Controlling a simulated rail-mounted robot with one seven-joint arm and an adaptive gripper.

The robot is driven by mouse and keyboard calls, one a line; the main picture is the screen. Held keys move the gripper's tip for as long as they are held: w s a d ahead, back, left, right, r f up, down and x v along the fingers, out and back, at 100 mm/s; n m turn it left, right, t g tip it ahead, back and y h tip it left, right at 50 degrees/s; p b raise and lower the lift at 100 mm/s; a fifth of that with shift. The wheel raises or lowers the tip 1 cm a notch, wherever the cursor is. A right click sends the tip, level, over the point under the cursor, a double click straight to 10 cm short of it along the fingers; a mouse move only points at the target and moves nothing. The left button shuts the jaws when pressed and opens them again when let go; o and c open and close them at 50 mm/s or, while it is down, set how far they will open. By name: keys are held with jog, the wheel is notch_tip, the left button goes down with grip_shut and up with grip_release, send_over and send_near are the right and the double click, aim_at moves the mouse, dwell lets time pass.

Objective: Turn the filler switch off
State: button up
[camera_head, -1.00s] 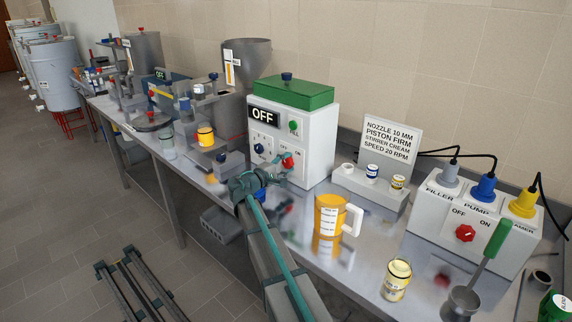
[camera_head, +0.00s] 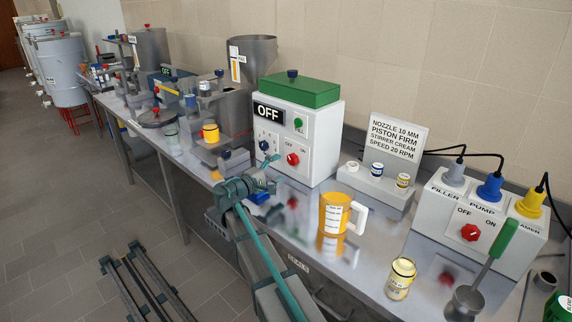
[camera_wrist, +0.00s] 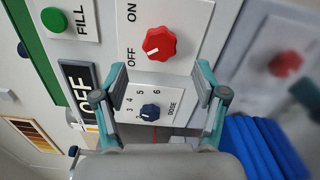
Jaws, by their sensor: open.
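The filler is a white box (camera_head: 318,135) with a green lid and a black display reading OFF (camera_head: 268,113). Its red switch knob (camera_head: 292,159) sits on the front, between OFF and ON labels. In the wrist view the red knob (camera_wrist: 160,43) has its white mark towards OFF. The blue dose dial (camera_wrist: 150,112) is beside it, and a green FILL button (camera_wrist: 55,20) is at the upper left. My gripper (camera_head: 268,170) is open and empty in front of the panel. In the wrist view its fingertips (camera_wrist: 160,82) are apart, short of the red knob.
A socket box (camera_head: 480,215) labelled FILLER and PUMP, with its own red OFF/ON knob (camera_head: 471,232), stands at the right. A yellow mug (camera_head: 335,213), a jar (camera_head: 400,278) and a ladle (camera_head: 465,300) stand nearer. A sign (camera_head: 394,140) stands behind three small jars.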

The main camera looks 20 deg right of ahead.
jog(key=v, duration=0.4)
jog(key=shift+s+a, duration=0.15)
jog(key=shift+a, duration=0.2)
